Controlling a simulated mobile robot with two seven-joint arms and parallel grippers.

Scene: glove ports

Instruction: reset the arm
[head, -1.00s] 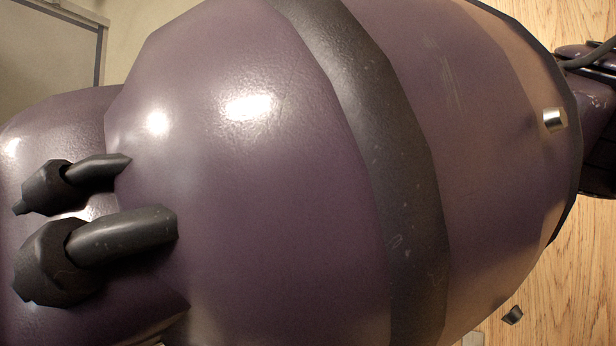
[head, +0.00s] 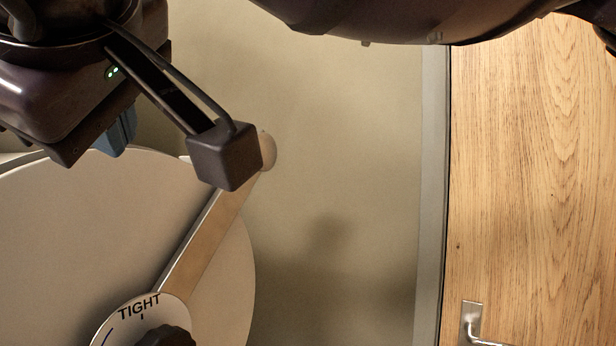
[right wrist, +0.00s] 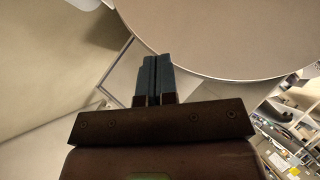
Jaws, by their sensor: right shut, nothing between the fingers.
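My right gripper (head: 120,136) is at the upper left of the head view, with its blue fingers partly hidden behind its dark body. In the right wrist view the two blue fingers (right wrist: 155,78) lie side by side, shut, with nothing between them. In the head view the gripper is at the upper edge of a large pale round cover (head: 65,235). I cannot tell whether it touches the cover. My left gripper is not in view.
A metal lever (head: 205,238) runs up from a dark knob (head: 165,337) on a dial marked TIGHT (head: 140,306). A beige wall (head: 340,130) is clear right of the cover. A wooden door (head: 530,180) with a metal handle (head: 472,322) is at right. Shelves (right wrist: 290,125) show in the right wrist view.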

